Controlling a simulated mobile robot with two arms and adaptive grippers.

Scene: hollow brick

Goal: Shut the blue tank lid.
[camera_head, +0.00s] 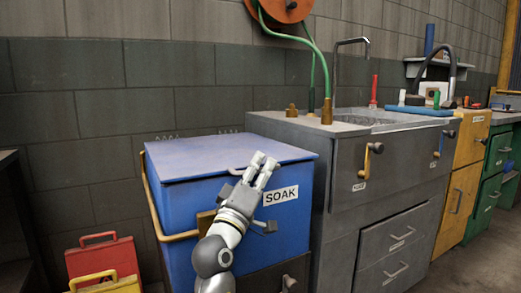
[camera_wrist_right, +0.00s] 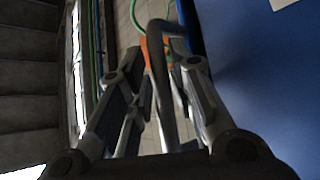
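The blue tank (camera_head: 185,225) stands against the wall, with a white SOAK label on its front. Its blue lid (camera_head: 200,158) lies nearly flat across the top; I cannot tell whether it is fully seated. My right gripper (camera_head: 264,169) is in front of the tank near the lid's front edge, with its fingers pointing up. My left gripper is out of view.
A grey sink cabinet (camera_head: 390,165) with a tap stands directly right of the tank. A yellow rail (camera_head: 150,205) runs along the tank's left side. Red (camera_head: 100,256) and yellow (camera_head: 105,284) cases sit at lower left. Floor shows at lower right.

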